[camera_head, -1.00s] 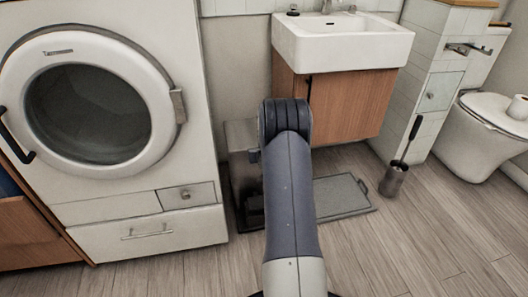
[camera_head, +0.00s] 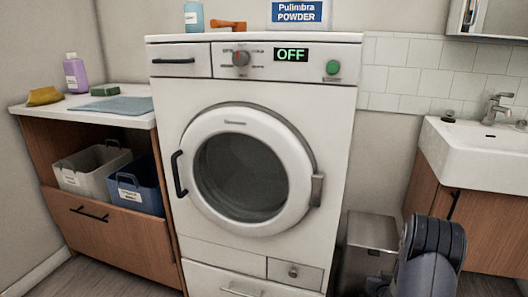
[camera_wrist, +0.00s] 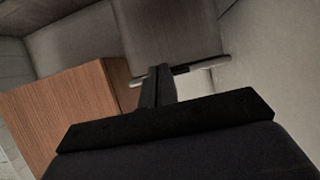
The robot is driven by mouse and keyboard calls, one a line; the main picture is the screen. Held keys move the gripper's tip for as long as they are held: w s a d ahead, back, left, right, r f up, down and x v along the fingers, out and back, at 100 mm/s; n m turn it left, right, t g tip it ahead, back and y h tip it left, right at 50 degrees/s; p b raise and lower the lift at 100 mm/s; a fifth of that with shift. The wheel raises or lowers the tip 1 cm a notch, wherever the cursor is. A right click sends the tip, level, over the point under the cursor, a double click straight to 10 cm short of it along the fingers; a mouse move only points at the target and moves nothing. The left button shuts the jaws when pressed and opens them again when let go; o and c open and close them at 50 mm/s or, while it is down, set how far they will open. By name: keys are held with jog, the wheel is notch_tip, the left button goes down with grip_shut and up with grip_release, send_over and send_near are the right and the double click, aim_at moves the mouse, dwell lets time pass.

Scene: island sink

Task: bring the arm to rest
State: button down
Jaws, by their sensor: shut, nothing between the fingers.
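My arm (camera_head: 430,260) shows at the lower right of the head view, folded in front of the grey bin and the sink cabinet. My gripper (camera_wrist: 158,72) shows in the wrist view, with its two dark fingers together and nothing between them. The fingers point toward a dark grey panel (camera_wrist: 170,30) with a pale bar across its lower edge. I cannot tell whether they touch it. In the head view the gripper itself cannot be made out clearly.
A white washing machine (camera_head: 330,130), its display reading OFF, stands in the middle with its round door shut. A grey bin (camera_head: 372,232) stands to its right, near the white sink (camera_head: 475,150). A wooden cabinet with baskets (camera_head: 100,240) is at the left.

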aim_at(382, 250)
jog(key=w+d+r, duration=0.1)
jog(key=w, duration=0.1)
jog(key=w+d+r+b, duration=0.1)
jog(key=w+r, duration=0.1)
jog(key=w+d+r+b, duration=0.1)
jog(key=w, duration=0.2)
jog(key=shift+r, duration=0.35)
jog(key=shift+r, duration=0.1)
